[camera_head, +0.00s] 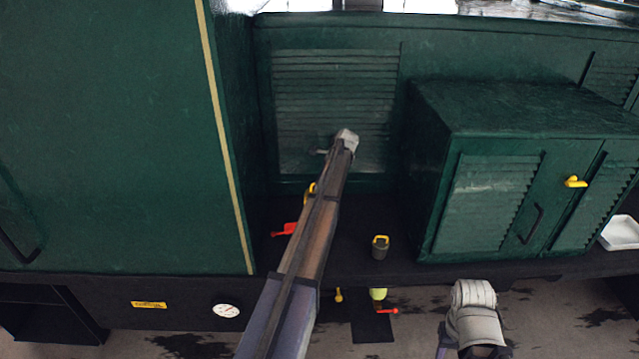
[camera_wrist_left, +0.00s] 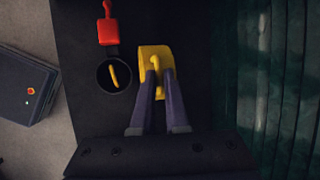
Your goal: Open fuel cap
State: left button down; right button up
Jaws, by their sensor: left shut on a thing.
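A yellow cap with a raised yellow grip (camera_wrist_left: 147,54) is in the middle of the left wrist view. My left gripper (camera_wrist_left: 158,76) has its two purple fingers closed on the grip. In the head view my left arm hides most of this spot, and only a bit of yellow (camera_head: 311,188) shows beside it. Left of the cap in the wrist view is a round black opening (camera_wrist_left: 104,84) with a yellow piece inside. A red part (camera_wrist_left: 108,30) adjoins it and also shows in the head view (camera_head: 285,229).
A grey canister with a yellow top (camera_head: 380,248) stands on the dark ledge right of my arm. A green wall (camera_head: 110,130) rises on the left.

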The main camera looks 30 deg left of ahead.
pick_arm(q)
jog(key=c, duration=0.9)
grip_release()
jog(key=shift+r, duration=0.15)
jog(key=p+v, duration=0.7)
jog(key=shift+d+r, duration=0.15)
jog(key=shift+r, duration=0.1)
